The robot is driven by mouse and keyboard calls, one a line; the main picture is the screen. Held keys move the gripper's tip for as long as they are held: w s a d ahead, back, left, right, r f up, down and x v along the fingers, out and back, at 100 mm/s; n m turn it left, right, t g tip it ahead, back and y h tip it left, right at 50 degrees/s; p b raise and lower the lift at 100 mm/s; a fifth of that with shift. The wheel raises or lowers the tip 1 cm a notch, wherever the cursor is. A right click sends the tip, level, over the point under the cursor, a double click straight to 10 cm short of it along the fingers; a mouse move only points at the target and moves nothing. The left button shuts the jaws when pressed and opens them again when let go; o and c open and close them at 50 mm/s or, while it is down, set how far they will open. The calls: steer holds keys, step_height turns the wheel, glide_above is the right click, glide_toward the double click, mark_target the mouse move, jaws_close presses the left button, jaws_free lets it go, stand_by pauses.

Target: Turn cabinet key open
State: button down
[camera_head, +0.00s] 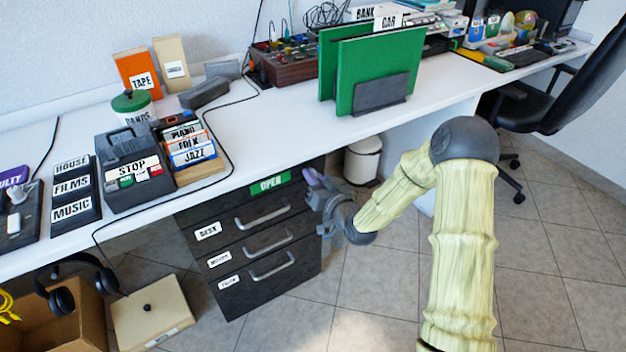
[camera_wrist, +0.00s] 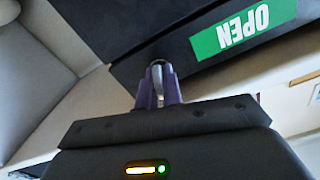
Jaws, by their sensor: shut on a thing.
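The dark cabinet (camera_head: 235,301) stands under the white desk with three handled drawers and a green OPEN label (camera_head: 270,184) at its top. The label shows upside down in the wrist view (camera_wrist: 243,28), on the dark cabinet front (camera_wrist: 120,20). My gripper (camera_head: 311,178) is at the cabinet's upper right corner. In the wrist view its purple fingers (camera_wrist: 159,82) are shut on a small silvery key (camera_wrist: 157,72) at the cabinet's edge. The fingers hide most of the key, and its turn angle cannot be told. The key is hidden in the head view.
The white desk (camera_head: 270,120) overhangs the cabinet. A white bin (camera_head: 363,160) stands behind my gripper, right of the cabinet. A cardboard box (camera_head: 85,325) and a beige case (camera_head: 150,315) lie on the floor at left.

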steer(key=shift+f+n+b, duration=0.15)
steer(key=shift+n+b, duration=0.55)
steer(key=shift+n, duration=0.9)
steer(key=c, duration=1.6)
jaws_free()
steer(key=shift+o, duration=0.2)
steer(key=p+v, duration=0.9)
steer(key=v, duration=0.8)
steer(key=shift+s+d, duration=0.2)
